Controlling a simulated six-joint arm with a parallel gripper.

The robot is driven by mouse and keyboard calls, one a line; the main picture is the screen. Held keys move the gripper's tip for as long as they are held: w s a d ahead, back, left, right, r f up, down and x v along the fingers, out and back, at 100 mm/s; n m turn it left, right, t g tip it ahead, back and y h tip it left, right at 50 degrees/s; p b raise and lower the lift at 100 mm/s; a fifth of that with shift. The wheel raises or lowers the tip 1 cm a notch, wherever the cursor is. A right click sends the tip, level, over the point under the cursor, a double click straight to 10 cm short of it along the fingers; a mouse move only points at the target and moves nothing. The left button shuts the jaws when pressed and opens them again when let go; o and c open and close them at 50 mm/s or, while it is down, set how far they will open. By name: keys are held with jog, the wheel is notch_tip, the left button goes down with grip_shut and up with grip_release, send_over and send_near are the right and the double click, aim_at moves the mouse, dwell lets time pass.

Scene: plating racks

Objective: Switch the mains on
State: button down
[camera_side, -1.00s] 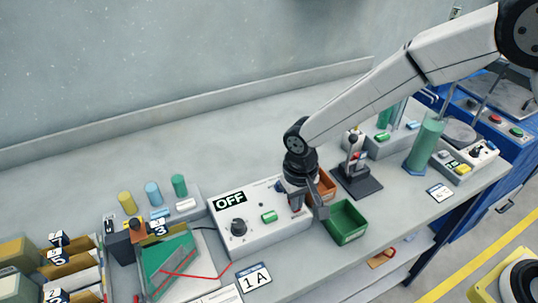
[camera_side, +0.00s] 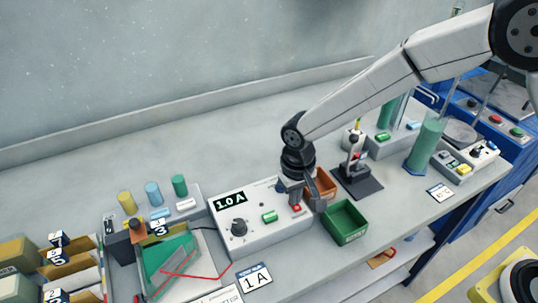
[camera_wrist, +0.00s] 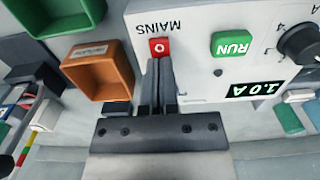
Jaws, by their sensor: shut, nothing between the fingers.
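The white power supply box (camera_side: 250,232) stands on the bench, and its display (camera_side: 230,199) reads 1.0 A. The red mains switch (camera_side: 296,208) is at its right end; in the wrist view the red switch (camera_wrist: 159,47) sits beside the word MAINS. My gripper (camera_side: 309,200) is shut and empty, with its fingertips (camera_wrist: 158,65) right at the switch's edge in the wrist view. I cannot tell whether they touch it. The green RUN button (camera_wrist: 233,45) and a black knob (camera_side: 238,228) are on the same panel.
An orange bin (camera_side: 321,183) and a green bin (camera_side: 345,222) stand close to the right of the box. A black stand (camera_side: 357,178) is behind them. A glass tank with a green plate (camera_side: 170,258) is at left. The bench behind the box is clear.

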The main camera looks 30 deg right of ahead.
notch_tip(320, 180, up, 14)
dwell(0.6)
jog(key=shift+f, duration=0.1)
jog(key=s+d+f+t, duration=0.1)
jog(key=s+d+f, duration=0.1)
jog(key=s+d, duration=0.2)
jog(key=s+d+f, duration=0.3)
jog(key=s+d, duration=0.1)
jog(key=d, duration=0.6)
jog(key=s+d+f+t, duration=0.1)
jog(key=s+d+f, duration=0.1)
jog(key=s+d, duration=0.2)
jog(key=d, duration=0.3)
jog(key=shift+s+d+f+t, duration=0.15)
jog(key=shift+s+d+t, duration=0.15)
jog(key=shift+s+d, duration=0.05)
